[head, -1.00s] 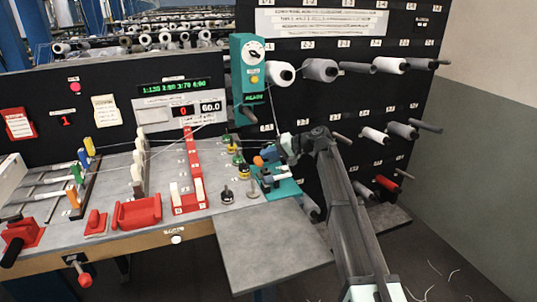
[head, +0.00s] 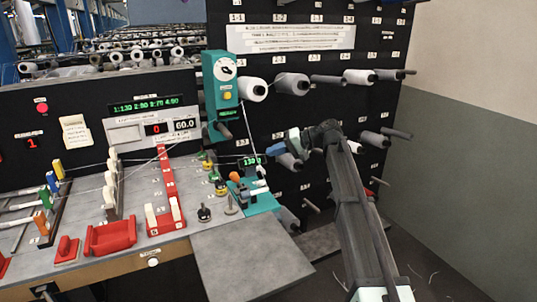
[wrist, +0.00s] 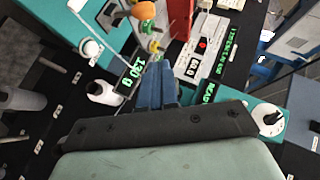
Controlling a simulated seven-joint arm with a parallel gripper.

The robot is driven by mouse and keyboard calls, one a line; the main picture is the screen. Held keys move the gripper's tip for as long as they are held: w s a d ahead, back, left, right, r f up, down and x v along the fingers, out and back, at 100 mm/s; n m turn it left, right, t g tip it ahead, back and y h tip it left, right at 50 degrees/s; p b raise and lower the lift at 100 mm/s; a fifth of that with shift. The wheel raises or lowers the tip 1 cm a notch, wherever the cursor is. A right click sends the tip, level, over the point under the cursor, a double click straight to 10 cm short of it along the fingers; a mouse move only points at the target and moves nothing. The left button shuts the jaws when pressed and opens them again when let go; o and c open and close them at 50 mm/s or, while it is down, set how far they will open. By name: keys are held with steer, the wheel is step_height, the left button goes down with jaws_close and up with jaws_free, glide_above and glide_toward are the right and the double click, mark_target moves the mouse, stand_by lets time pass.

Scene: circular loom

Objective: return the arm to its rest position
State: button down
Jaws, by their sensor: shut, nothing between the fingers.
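My gripper (head: 272,150) is at the end of my arm, in front of the black spool panel (head: 300,110). Its blue fingers are shut with nothing between them; the wrist view shows them pressed together (wrist: 157,68). In the head view the gripper stands above and a little right of the teal fixture (head: 262,199) on the table corner, apart from it. The arm reaches up from the lower right and hides part of the panel's lower spools.
The teal tension unit (head: 221,82) with its dial stands left of the gripper, and a thread runs down near it. White and grey spools (head: 292,84) stick out on pegs. A grey side plate (head: 250,252) is bare. The floor at right is mostly clear.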

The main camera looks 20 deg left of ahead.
stand_by(0.5)
steer(key=s+d+f+m+t+h, duration=0.1)
steer(key=s+d+f+h, duration=0.4)
steer(key=d+f, duration=0.65)
steer(key=s+d+f+m+h, duration=0.15)
steer(key=s+d+f, duration=0.45)
steer(key=f, duration=1.1)
steer(key=s+d+f+t+h, duration=0.1)
steer(key=s+d+f+h, duration=0.65)
steer(key=f, duration=0.75)
steer(key=s+d+f+m+g, duration=0.1)
steer(key=s+d+f, duration=0.5)
steer(key=s, duration=0.6)
steer(key=s+d+f+g, duration=0.3)
steer(key=s+d+f, duration=0.4)
steer(key=s, duration=0.6)
steer(key=s+d+f+m+g+y, duration=0.1)
steer(key=s+d+f+g, duration=0.2)
steer(key=s+d+f, duration=0.4)
steer(key=s+f, duration=0.2)
steer(key=s, duration=0.4)
steer(key=shift+f+m, duration=0.35)
steer(key=shift+f, duration=0.05)
